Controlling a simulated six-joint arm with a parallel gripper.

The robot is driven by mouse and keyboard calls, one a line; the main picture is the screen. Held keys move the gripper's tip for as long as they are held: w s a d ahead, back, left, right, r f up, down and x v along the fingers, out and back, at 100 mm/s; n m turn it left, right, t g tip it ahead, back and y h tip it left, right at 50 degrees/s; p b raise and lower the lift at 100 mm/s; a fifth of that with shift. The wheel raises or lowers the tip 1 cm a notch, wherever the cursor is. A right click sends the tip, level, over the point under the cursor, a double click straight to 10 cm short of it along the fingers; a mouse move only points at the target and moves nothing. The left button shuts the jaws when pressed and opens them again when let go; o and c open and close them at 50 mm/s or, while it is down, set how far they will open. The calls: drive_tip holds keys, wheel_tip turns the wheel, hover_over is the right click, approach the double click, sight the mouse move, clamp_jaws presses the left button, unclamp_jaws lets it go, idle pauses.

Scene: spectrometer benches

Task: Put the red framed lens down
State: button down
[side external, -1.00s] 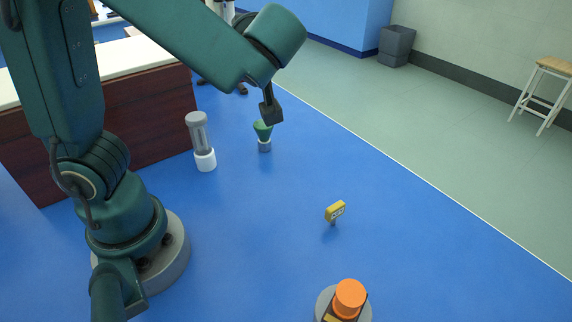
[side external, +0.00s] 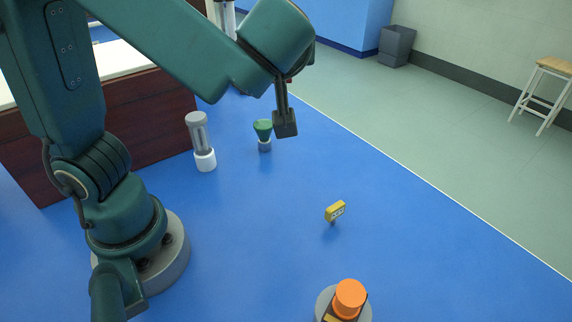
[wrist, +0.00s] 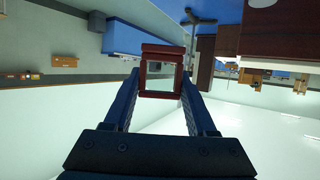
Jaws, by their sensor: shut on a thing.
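The red framed lens (wrist: 162,50) shows in the wrist view as a square, dark red frame around clear glass. My gripper (wrist: 160,76) is shut on it, with one long dark blue finger at each side of the frame. The lens is held up in the air, with the room visible around and through it. In the side external view my wrist is at the upper middle, above the blue floor. A dark block hangs from it, and the fingers and the lens cannot be made out clearly there.
A yellow tagged piece (side external: 335,211), a green-topped piece (side external: 263,131) and a white-and-grey cylinder (side external: 203,152) stand on the blue floor (side external: 420,245). An orange-topped unit (side external: 350,299) stands at the front. A dark wooden bench (side external: 145,125) is behind my arm. Blue floor between them is clear.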

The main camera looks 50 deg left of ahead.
drive_tip(key=s+a+n+g+y, duration=0.1)
drive_tip(key=s+a+n+g, duration=0.25)
drive_tip(key=a, duration=0.35)
drive_tip(key=s+a+n+g+y, duration=0.1)
drive_tip(key=s+a+n+g, duration=0.25)
drive_tip(key=a, duration=0.35)
drive_tip(key=s+a+n+g+h, duration=0.2)
drive_tip(key=s+a+n+g, duration=0.55)
drive_tip(key=s, duration=0.35)
drive_tip(key=s+d+n+g+h, duration=0.25)
drive_tip(key=s+n+h, duration=0.3)
drive_tip(key=s, duration=0.45)
drive_tip(key=s+d+n+g+h, duration=0.1)
drive_tip(key=s+n+g+h, duration=0.4)
drive_tip(key=s, duration=0.4)
drive_tip(key=shift+t+h, duration=0.35)
drive_tip(key=shift+t, duration=0.15)
drive_tip(key=f, duration=1.3)
drive_tip(key=shift+s+d+f, duration=0.15)
drive_tip(key=shift+s+f, duration=0.1)
drive_tip(key=shift+f, duration=4.8)
drive_tip(key=shift+f, duration=0.1)
drive_tip(key=c, duration=0.5)
unclamp_jaws()
